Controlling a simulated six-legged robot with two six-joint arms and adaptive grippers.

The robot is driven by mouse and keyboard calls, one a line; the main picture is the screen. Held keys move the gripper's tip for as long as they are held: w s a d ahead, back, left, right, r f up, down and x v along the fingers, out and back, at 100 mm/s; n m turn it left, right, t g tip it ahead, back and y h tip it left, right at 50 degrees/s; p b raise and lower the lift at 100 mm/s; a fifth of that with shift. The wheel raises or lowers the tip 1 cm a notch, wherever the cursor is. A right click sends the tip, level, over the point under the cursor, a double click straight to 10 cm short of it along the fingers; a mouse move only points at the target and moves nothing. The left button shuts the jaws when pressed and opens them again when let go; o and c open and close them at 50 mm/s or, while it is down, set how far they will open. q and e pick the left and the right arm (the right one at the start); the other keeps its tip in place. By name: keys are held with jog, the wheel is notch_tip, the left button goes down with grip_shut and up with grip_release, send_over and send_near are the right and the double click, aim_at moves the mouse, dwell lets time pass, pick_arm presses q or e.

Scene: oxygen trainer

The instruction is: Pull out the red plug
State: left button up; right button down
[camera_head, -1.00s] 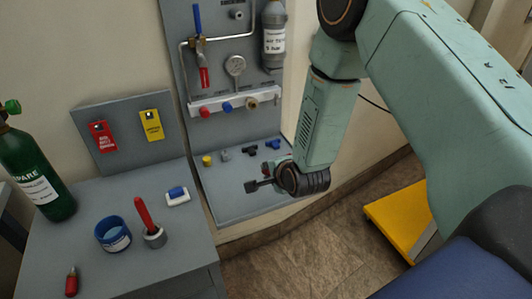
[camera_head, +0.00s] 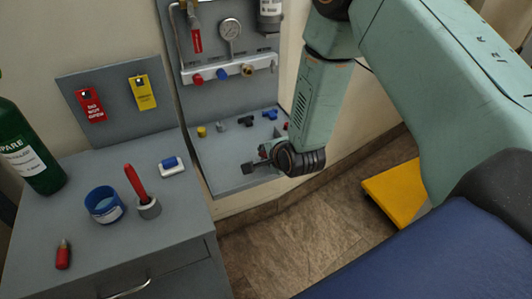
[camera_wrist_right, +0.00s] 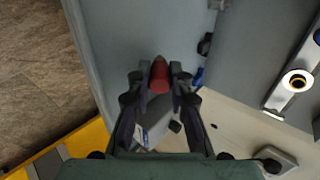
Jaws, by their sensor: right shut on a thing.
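My right gripper (camera_head: 256,163) is over the front part of the grey shelf below the wall panel. In the right wrist view it is shut on a red cylindrical piece (camera_wrist_right: 159,79) with a brownish tip, which sits between the fingertips. Whether this piece touches the shelf I cannot tell. A red plug (camera_head: 197,79) shows at the left port of the white manifold (camera_head: 214,75) on the panel. A blue fitting (camera_head: 221,74) and a brass fitting (camera_head: 247,70) are to its right. My left gripper is out of view.
Several small fittings, including a yellow one (camera_head: 202,131), stand at the back of the shelf. A yellow platform (camera_head: 397,192) lies right.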

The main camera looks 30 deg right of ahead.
jog(key=shift+f+b, duration=0.35)
dwell(0.4)
jog(key=c, duration=1.1)
grip_release()
jog(key=shift+c, duration=0.2)
jog(key=v, duration=1.2)
jog(key=s+a+f+n+g, duration=0.1)
jog(key=s+f+n+g, duration=0.2)
jog(key=s+f+n, duration=0.3)
jog(key=s+a+f+n+g, duration=0.2)
jog(key=s+f+n, duration=0.4)
jog(key=s, duration=0.6)
jog(key=s+a+f+n+g, duration=0.1)
jog(key=s+f+n+g, duration=0.4)
jog(key=s, duration=0.4)
jog(key=shift+s+a+f+n+y, duration=0.15)
jog(key=shift+f+n+y, duration=0.15)
jog(key=shift+f+n, duration=0.45)
